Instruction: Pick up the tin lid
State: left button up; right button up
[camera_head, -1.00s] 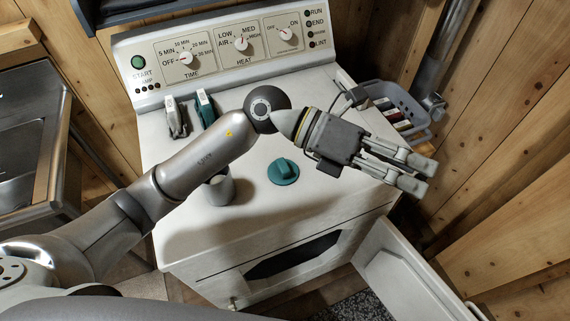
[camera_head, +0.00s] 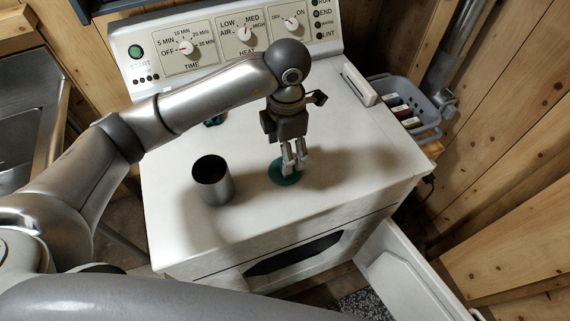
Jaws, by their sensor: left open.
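The tin lid, a teal round disc (camera_head: 283,180), lies flat on the white dryer top (camera_head: 350,160). My right gripper is not in view.
The control panel (camera_head: 220,40) rises at the back of the dryer. A teal item (camera_head: 214,121) is mostly hidden behind my left arm. A grey basket (camera_head: 412,105) holds small items at the right. The dryer's open door (camera_head: 405,280) hangs at the front.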

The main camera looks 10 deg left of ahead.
pick_arm(q)
jog(key=shift+f, duration=0.4)
notch_tip(320, 180, down, 4)
jog(key=p, duration=0.3)
jog(key=shift+w+f, duration=0.1)
jog(key=shift+f, duration=0.65)
jog(key=c, duration=0.9)
